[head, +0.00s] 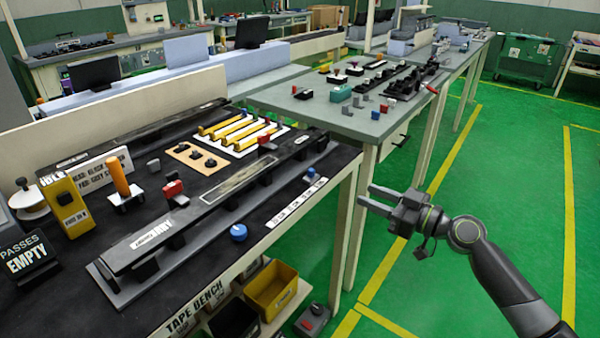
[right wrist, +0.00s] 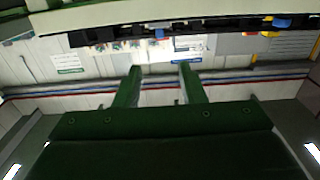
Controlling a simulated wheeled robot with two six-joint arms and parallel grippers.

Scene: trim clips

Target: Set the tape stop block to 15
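The tape bench (head: 105,320) is a black-topped table at the left of the head view. A long dark rail (head: 215,200) runs along it. A red block (head: 173,189) and another red block (head: 267,141) stand near the rail; I cannot tell which piece is the stop block. A pale strip with small markings (head: 297,200) lies along the front edge, too small to read. A blue knob (head: 239,232) and a smaller blue piece (head: 310,174) are near it. My right gripper (head: 366,196) is open and empty, right of the bench and apart from it. My left gripper is out of view.
A yellow bin (head: 273,290) sits on the shelf below the bench. A second grey table (head: 345,120) with small parts stands behind. Yellow tape holders (head: 240,133) and an orange-handled tool (head: 121,186) stand on the bench.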

